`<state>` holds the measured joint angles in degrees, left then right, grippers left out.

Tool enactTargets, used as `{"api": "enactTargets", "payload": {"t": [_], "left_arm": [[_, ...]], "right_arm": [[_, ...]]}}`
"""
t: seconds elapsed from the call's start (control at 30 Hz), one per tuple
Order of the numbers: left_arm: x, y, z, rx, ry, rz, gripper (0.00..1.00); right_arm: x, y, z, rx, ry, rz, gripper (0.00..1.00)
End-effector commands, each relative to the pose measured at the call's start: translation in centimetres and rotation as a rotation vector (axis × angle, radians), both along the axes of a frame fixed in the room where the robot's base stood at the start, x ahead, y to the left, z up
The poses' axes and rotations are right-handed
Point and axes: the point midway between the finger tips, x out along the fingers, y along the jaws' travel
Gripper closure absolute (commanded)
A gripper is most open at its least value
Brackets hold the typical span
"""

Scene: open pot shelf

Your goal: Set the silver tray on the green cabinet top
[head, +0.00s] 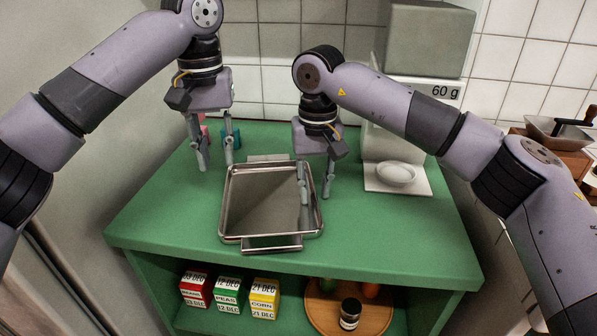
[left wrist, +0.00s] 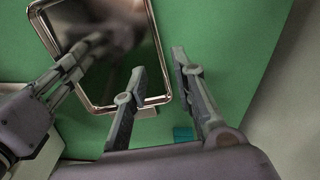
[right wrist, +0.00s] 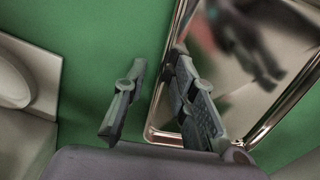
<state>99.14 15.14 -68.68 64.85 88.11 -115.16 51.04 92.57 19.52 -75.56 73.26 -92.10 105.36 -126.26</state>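The silver tray (head: 262,205) is a rectangular metal pan with handles at its front and back ends. It appears to lie flat on the green cabinet top (head: 400,235), near the middle. My left gripper (head: 217,165) is open and empty, beyond the tray's back left corner. My right gripper (head: 315,199) is open at the tray's right side. In the right wrist view, one finger is over the green top and the other overlaps the tray's rim (right wrist: 253,140). I cannot tell whether it touches. The left wrist view also shows the tray (left wrist: 100,75).
A white scale (head: 420,188) with a dish, reading 60 g, stands at the right. Pink and teal items (head: 236,140) are behind my left gripper. Date-marked boxes (head: 228,296) and a round wooden tray (head: 375,316) sit on the shelf below. The front right top is clear.

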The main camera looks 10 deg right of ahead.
Motion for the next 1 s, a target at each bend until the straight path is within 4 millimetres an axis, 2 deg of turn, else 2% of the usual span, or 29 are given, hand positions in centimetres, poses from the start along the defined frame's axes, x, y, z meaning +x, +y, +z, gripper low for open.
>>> {"api": "enactTargets", "payload": {"t": [0.1,0.37,0.47,0.8,1.0], "left_arm": [[0.1,0.0,1.8,0.002,-0.002,0.001,0.75],[0.0,0.0,3.1,0.0,0.0,0.0,0.75],[0.0,0.0,3.1,0.0,0.001,-0.001,0.75],[0.0,0.0,3.0,0.0,0.001,-0.001,0.75],[0.0,0.0,3.0,0.0,0.0,-0.001,0.75]], "right_arm": [[0.0,0.0,0.0,0.0,0.0,0.0,0.75],[0.1,0.0,0.7,0.001,-0.002,0.0,0.75],[0.1,0.0,2.2,0.0,-0.003,0.0,0.75],[0.0,0.0,9.3,0.0,-0.003,-0.002,0.75],[0.0,0.0,11.5,0.001,0.0,0.0,0.75]]}}
